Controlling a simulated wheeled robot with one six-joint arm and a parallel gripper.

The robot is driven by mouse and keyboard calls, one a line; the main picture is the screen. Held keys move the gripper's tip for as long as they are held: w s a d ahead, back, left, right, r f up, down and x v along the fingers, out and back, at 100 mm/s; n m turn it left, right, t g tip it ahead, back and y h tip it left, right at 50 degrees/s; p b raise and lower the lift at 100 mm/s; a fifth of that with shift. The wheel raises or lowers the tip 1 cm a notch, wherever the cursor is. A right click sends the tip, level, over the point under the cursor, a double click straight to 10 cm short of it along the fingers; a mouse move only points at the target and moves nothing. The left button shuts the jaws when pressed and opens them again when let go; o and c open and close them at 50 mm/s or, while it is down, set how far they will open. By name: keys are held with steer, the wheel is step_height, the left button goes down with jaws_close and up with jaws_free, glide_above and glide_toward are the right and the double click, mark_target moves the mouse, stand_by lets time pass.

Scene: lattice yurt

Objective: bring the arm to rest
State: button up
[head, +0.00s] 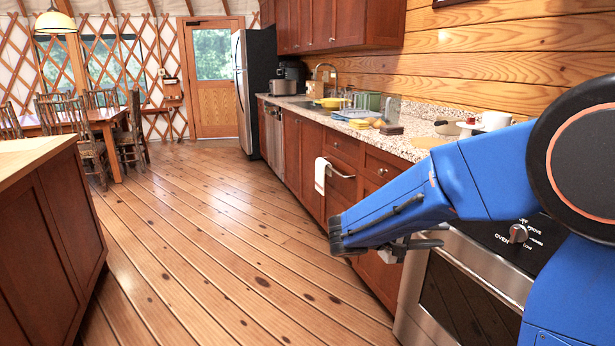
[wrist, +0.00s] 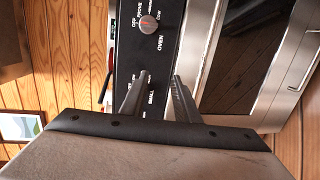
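My blue arm reaches in from the right of the head view and hangs folded in front of the oven (head: 462,285). My gripper (head: 425,242) shows only partly there, below the blue forearm and near the oven front. In the wrist view, the two dark fingers of my gripper (wrist: 156,84) stand apart with a clear gap between them. Nothing is held. Behind the fingers are the black control panel (wrist: 150,52) with its knob and the steel oven door (wrist: 240,60). I cannot tell the exact distance from the fingers to the oven.
A granite counter (head: 418,146) with dishes, a sink and a white pot (head: 496,120) runs along the right wall. A wooden island (head: 50,245) stands at left. The plank floor (head: 215,240) between them is clear. A dining table (head: 105,116) and chairs stand farther back.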

steer(key=s+d+f+m+g+y, duration=0.1)
steer(key=s+f+y, duration=0.15)
steer(key=s, duration=0.35)
steer(key=s+d+f+g+y, duration=0.1)
steer(key=s+y, duration=0.2)
steer(key=s, duration=0.3)
steer(key=s+d+f+m+g+y, duration=0.1)
steer(key=s+d+f+y, duration=0.1)
steer(key=s, duration=0.3)
steer(key=s+a+m+t+y, duration=0.1)
steer(key=s+a+t+y, duration=0.3)
steer(key=s+a+y, duration=0.4)
steer(key=shift+s+a+f, duration=0.45)
steer(key=shift+s+a, duration=0.55)
steer(key=shift+a, duration=0.05)
